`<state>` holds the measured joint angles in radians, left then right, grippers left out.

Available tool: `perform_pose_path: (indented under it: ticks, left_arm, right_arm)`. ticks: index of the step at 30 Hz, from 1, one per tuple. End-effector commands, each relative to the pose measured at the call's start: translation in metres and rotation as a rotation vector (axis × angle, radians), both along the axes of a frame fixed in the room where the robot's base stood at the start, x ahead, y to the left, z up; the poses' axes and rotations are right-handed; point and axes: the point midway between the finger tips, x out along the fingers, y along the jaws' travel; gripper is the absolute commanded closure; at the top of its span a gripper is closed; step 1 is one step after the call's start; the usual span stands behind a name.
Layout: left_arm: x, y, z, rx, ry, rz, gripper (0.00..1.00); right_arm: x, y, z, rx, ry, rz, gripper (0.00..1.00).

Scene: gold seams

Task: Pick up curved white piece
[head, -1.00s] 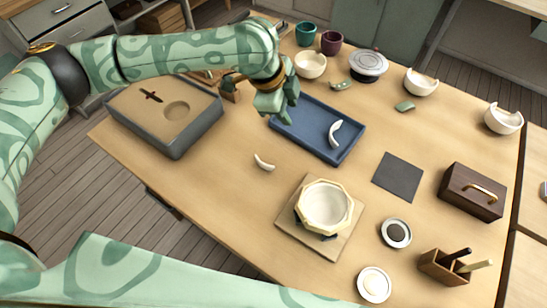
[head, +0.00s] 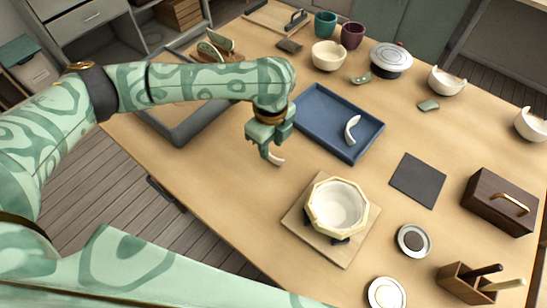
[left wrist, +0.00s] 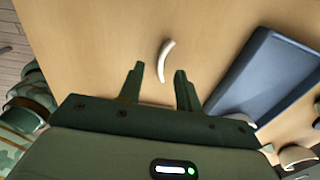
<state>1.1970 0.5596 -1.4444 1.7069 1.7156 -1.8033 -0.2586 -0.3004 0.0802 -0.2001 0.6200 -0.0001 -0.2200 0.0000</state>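A curved white piece (head: 276,159) lies on the wooden table, left of the blue tray; my gripper partly hides it in the head view. In the left wrist view this curved white piece (left wrist: 165,60) shows whole, just beyond and between my fingertips. My left gripper (head: 270,150) is above the table at the piece, pointing down. The left wrist view shows the left gripper (left wrist: 159,68) open, with nothing between its fingers. Another curved white piece (head: 351,129) lies inside the blue tray (head: 318,140). My right gripper is not in view.
A white bowl with gold seams (head: 338,205) stands on a wooden board (head: 297,222) in front. A grey-rimmed tray (head: 182,133) is behind my left arm. A dark mat (head: 418,180) and a dark wooden box (head: 498,203) lie to the right. Bowls and cups stand at the back.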

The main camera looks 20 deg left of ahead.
Motion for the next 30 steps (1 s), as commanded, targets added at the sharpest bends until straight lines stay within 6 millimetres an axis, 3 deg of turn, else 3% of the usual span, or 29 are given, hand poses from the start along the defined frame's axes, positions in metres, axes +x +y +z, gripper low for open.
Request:
perform_pose_path:
  ticks: [9, 17, 21, 30]
  left_arm:
    - [0.002, -0.001, -0.05, 0.002, 0.004, 0.0, 0.66]
    - [0.002, -0.001, -0.05, 0.001, -0.001, 0.0, 0.66]
    - [0.002, -0.001, -0.05, 0.001, -0.001, 0.0, 1.0]
    - [0.002, -0.001, -0.051, 0.002, -0.001, 0.0, 1.0]
  right_arm:
    - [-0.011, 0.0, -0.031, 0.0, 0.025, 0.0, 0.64]
    - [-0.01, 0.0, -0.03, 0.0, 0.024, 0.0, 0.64]
    - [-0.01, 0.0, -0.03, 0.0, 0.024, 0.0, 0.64]
    - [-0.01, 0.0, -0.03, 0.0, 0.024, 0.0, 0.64]
